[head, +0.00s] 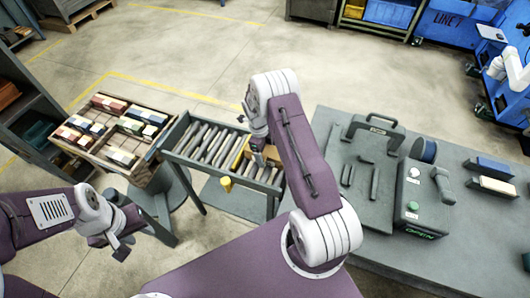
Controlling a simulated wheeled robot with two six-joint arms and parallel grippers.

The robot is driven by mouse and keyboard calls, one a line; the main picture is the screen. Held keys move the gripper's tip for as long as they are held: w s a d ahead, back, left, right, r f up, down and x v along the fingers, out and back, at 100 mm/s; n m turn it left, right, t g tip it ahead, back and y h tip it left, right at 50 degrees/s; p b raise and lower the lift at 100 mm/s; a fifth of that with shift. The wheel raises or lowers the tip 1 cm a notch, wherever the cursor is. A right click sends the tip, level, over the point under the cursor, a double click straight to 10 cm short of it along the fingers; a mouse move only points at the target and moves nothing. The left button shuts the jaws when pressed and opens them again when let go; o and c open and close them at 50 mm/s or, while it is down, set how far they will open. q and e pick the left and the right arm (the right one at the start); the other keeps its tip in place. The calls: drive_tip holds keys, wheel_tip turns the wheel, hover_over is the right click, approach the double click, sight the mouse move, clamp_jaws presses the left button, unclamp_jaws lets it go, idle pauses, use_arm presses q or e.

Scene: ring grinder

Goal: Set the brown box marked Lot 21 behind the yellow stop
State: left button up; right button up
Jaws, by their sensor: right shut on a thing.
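A brown box (270,154) is at the right part of the roller conveyor (185,154), just right of a slanted yellow bar, the yellow stop (237,152). My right gripper (259,141) is shut on the box from above, and partly hidden by my own arm. The box's marking cannot be read, and I cannot tell whether it touches the rollers. My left gripper (122,250) hangs at the lower left, apart from the conveyor; its finger gap is not clear.
A yellow knob (226,184) sticks out at the conveyor's front edge. A wooden tray of colored boxes (153,152) stands left of the conveyor. At right, a grey bench (375,225) holds a green-lit machine (412,200) and blue and cream blocks (490,165).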

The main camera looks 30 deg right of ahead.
drive_tip(key=shift+f+b, duration=0.25)
drive_tip(key=shift+b, duration=0.1)
idle(0.6)
drive_tip(key=o, duration=1.3)
drive_tip(key=shift+o, duration=0.2)
drive_tip(key=shift+r+p, duration=2.6)
drive_tip(key=shift+r, duration=1.45)
drive_tip(key=shift+f, duration=0.15)
